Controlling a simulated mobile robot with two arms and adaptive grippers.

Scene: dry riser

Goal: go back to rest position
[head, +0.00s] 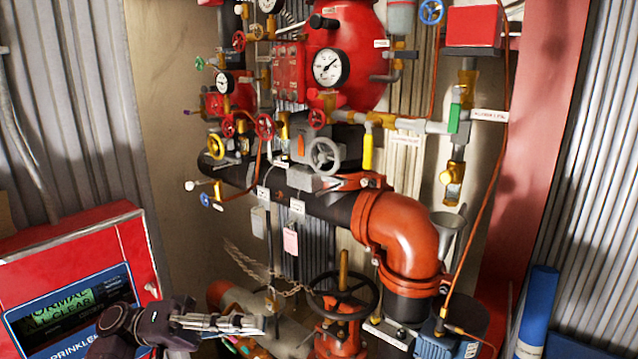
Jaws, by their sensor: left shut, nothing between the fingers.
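My left gripper (262,325) reaches in from the lower left. Its fingers are closed together, point right, and hold nothing. It appears in front of the lower pipework, left of a black handwheel (344,293) on an orange-red valve. Whether the fingertips touch anything behind them I cannot tell. My right gripper is not in view.
A red sprinkler panel (95,252) with a lit display (60,309) stands at the left, close to my left arm. A large orange pipe elbow (405,235), gauges (330,67) and valves fill the middle. A blue cylinder (537,305) stands at the right. Corrugated walls flank both sides.

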